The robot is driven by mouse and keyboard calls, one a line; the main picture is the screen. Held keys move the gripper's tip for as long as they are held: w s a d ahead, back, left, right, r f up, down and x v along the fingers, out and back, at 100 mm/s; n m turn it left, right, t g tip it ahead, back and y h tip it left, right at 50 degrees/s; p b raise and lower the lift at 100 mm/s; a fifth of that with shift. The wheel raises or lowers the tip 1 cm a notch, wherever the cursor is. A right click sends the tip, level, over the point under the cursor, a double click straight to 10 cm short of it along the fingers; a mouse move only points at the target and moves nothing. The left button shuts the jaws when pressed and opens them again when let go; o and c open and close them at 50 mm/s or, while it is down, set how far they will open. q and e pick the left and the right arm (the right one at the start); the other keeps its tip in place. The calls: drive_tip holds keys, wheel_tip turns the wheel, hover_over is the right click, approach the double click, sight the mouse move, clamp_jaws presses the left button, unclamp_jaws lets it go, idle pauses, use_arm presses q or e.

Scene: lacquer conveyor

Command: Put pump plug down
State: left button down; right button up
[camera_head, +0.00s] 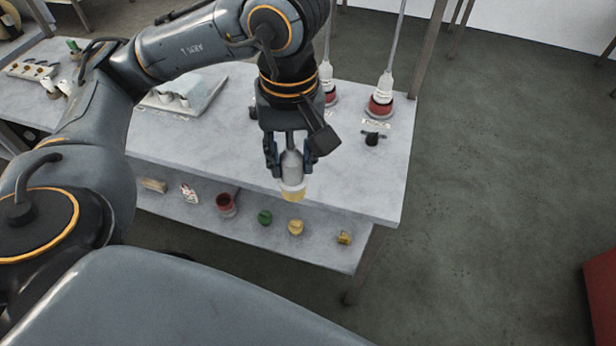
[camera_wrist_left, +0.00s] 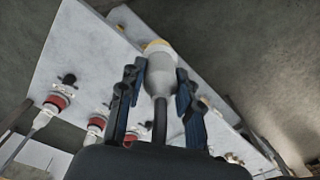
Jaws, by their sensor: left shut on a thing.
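My left gripper (camera_head: 290,168) is shut on the pump plug (camera_head: 292,189), which has a grey-white body and a yellow end. The plug hangs yellow end down over the front part of the grey tabletop (camera_head: 365,190). I cannot tell from the head view whether it touches the table. In the left wrist view, the plug (camera_wrist_left: 158,76) sits between the two dark fingers of the left gripper (camera_wrist_left: 160,82), with the yellow end pointing away from me. My right gripper is not in view.
Red-based bottles with tubes (camera_head: 380,103) stand at the back right, near a small black fitting (camera_head: 373,139). A pale tray (camera_head: 205,92) lies left. The lower shelf holds a red cup (camera_head: 226,205), a green piece (camera_head: 264,217) and yellow pieces (camera_head: 295,227). The tabletop's front right is clear.

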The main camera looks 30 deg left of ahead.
use_arm(q)
drive_tip(key=w+a+f+p, duration=0.1)
drive_tip(key=w+a+f, duration=0.1)
drive_tip(key=w+f, duration=0.2)
drive_tip(key=w+a+f+p, duration=0.1)
drive_tip(key=w+f, duration=0.4)
drive_tip(key=w+a+f+p, duration=0.1)
drive_tip(key=w+a+f, duration=0.1)
drive_tip(key=w+f, duration=0.2)
drive_tip(key=shift+w+a+f, duration=0.15)
drive_tip(key=shift+w+a, duration=0.05)
drive_tip(key=shift+a, duration=0.15)
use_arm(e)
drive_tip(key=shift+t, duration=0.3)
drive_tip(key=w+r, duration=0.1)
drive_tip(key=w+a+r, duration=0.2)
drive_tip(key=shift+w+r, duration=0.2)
use_arm(q)
drive_tip(key=shift+f, duration=0.1)
drive_tip(key=c, duration=0.9)
unclamp_jaws()
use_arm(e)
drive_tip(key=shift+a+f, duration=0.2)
